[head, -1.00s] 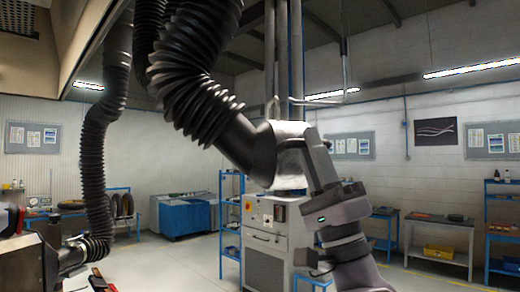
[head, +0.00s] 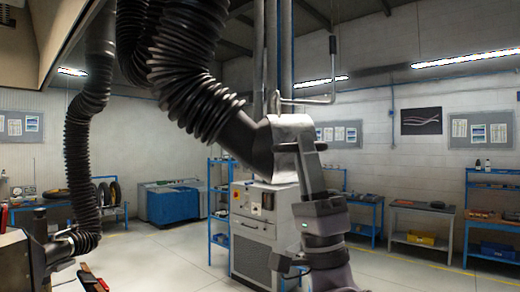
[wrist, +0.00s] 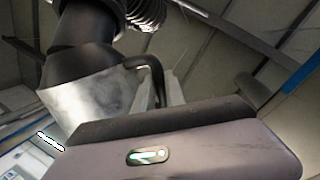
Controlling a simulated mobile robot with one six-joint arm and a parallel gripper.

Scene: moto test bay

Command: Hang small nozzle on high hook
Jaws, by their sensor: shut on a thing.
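A grey metal nozzle (head: 288,132) hangs tilted on the end of a thick black corrugated hose (head: 190,95), joined by a black elbow. My gripper (head: 308,142) is shut on the nozzle from its right side. In the wrist view the nozzle (wrist: 98,102) stands left of my gripper (wrist: 160,92), with a black bent handle at the jaws. The grip is partly hidden by my gripper's body. The high hook (head: 333,72), a thin bent metal rod, hangs down with its arm reaching left, just above the nozzle in the picture. I cannot tell their depth gap.
A second corrugated hose (head: 80,150) hangs at the left, ending near a machine (head: 15,260). A grey cabinet (head: 252,235) stands behind my arm. A blue cabinet (head: 172,203), shelves and workbenches (head: 425,225) line the walls. The floor between is mostly clear.

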